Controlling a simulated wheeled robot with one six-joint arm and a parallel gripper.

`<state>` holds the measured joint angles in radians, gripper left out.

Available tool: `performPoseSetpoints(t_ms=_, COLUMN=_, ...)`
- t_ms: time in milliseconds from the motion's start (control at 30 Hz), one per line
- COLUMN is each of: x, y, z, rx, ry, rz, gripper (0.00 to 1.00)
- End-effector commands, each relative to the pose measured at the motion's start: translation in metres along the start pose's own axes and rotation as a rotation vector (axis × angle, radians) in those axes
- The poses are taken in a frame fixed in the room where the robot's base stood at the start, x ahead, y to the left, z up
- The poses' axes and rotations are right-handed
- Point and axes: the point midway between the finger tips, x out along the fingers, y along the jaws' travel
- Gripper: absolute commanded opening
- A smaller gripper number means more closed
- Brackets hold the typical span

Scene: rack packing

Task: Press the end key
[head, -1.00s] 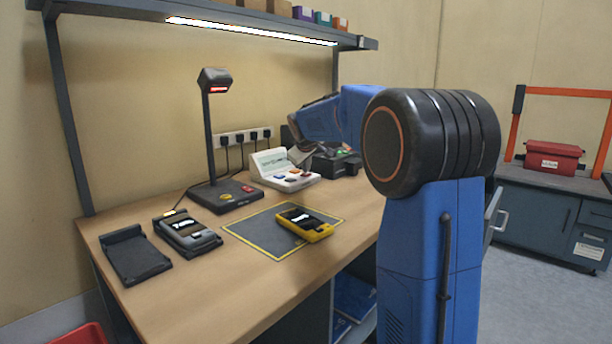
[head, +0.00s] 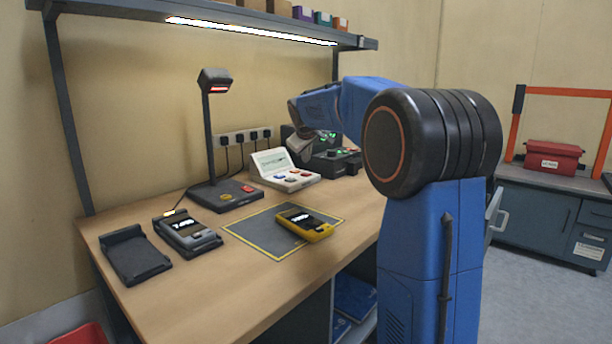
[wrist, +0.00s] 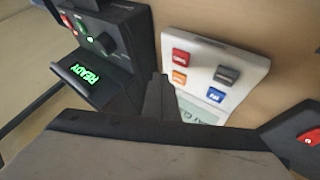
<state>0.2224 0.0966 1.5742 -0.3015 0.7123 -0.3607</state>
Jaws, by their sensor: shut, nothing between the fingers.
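The white keypad console (head: 300,183) stands at the back of the bench, with a tilted screen and several coloured keys. In the wrist view the white console (wrist: 205,58) shows a red key (wrist: 181,57), an orange key (wrist: 178,77), a dark grey key (wrist: 226,76) and a blue key (wrist: 215,95). The key labels are too small to read surely, so I cannot tell which is the end key. My gripper (wrist: 158,84) is shut and empty, its tips by the console's edge in the wrist view. In the head view my gripper (head: 301,147) is above and behind the console.
A black device (wrist: 100,60) with a green READY display stands beside the console. A scanner stand (head: 228,196) is left of it. A yellow handheld (head: 318,233) lies on the grey mat (head: 262,238).

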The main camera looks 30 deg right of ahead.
Motion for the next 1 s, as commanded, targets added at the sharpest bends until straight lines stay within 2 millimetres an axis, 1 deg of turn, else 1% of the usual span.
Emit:
performPoseSetpoints(t_ms=200, x=-0.012, y=0.009, z=-0.009, rx=0.001, ry=0.001, rz=0.001, gripper=0.00)
performPoseSetpoints(t_ms=367, x=-0.017, y=0.013, z=-0.012, rx=-0.001, ry=-0.001, rz=0.000, gripper=0.00)
performPoseSetpoints(t_ms=1000, x=-0.018, y=0.013, z=-0.013, rx=0.000, ry=-0.001, rz=0.000, gripper=0.00)
